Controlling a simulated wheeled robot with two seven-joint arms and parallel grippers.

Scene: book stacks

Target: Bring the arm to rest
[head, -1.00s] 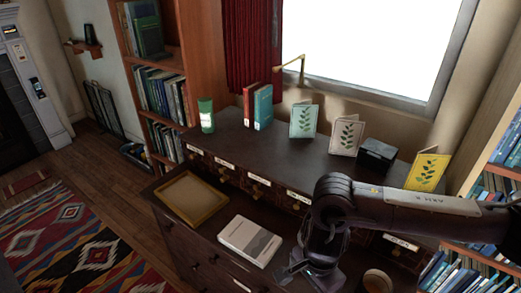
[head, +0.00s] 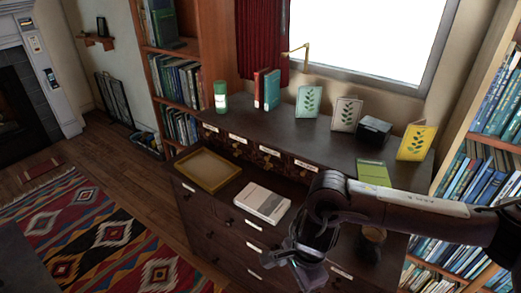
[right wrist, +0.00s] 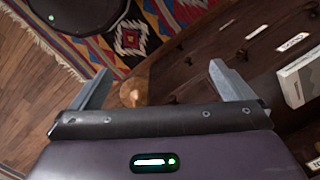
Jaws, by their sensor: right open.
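My right arm comes in from the right in the head view, bent at a dark elbow, with the right gripper (head: 292,262) hanging in front of the dresser's drawers. In the right wrist view the two grey fingers of the right gripper (right wrist: 160,88) stand wide apart with nothing between them. Below and beyond them are drawer fronts, the wood floor and the patterned rug. My left gripper is not in the head view.
Open floor and a rug (head: 105,235) lie left.

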